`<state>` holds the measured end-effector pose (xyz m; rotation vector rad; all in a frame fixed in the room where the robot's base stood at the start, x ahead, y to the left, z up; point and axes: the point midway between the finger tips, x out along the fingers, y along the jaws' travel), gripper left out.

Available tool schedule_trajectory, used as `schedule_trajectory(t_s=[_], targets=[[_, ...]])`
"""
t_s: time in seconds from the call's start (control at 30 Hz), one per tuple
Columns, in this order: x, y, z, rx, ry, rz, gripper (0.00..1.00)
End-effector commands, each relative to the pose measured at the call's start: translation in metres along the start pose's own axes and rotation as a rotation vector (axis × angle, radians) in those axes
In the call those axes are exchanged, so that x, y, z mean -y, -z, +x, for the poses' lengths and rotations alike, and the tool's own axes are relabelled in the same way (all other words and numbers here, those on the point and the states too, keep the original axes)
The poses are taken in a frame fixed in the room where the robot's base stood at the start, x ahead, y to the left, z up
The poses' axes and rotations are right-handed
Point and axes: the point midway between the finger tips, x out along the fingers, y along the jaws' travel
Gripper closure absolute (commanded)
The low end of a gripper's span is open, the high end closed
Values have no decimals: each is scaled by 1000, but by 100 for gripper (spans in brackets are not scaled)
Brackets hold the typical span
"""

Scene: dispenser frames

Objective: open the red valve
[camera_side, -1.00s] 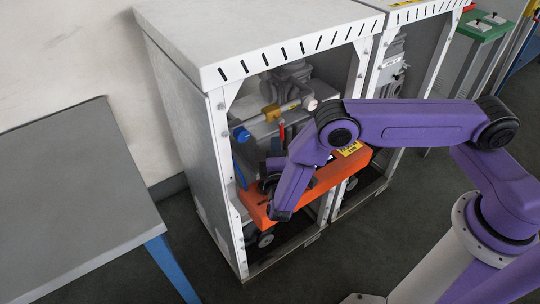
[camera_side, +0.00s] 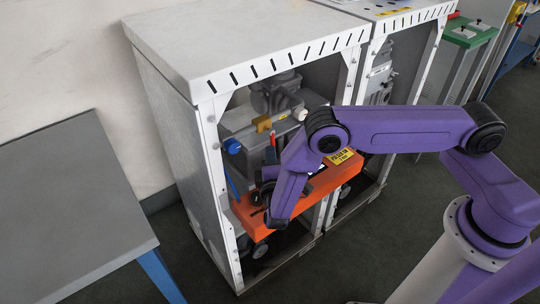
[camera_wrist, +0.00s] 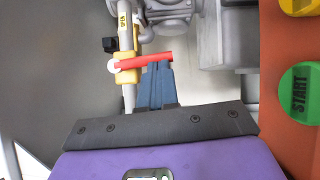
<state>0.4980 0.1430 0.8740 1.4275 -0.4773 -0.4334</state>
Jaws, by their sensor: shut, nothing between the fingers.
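The red valve handle (camera_wrist: 132,62) is a bar on a yellow valve body (camera_wrist: 127,76) on a grey pipe. In the wrist view the bar runs nearly level, from a pale round cap at left to my fingertips. My gripper (camera_wrist: 157,68) is shut, with its blue-grey fingers together at the right end of the bar. The fingertips overlap this end in the picture; I cannot tell whether they touch it. In the side view the handle (camera_side: 270,127) shows small inside the cabinet, above my wrist. My arm partly hides the area around it.
The white cabinet frame (camera_side: 214,170) surrounds the opening. An orange panel (camera_side: 320,184) lies low in front. In the wrist view a green START button (camera_wrist: 301,90) is at right, below an orange-yellow knob (camera_wrist: 300,6). A grey table (camera_side: 65,210) stands at left.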

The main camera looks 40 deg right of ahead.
Motion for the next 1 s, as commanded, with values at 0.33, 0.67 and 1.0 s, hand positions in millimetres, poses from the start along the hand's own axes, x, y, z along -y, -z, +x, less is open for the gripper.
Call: schedule_trajectory(t_s=[0.33,0.67,1.0], targets=[[2,-3,2,0,0,-1,100],[5,-10,7,2,1,-3,100],[7,-25,17,2,2,-1,100]])
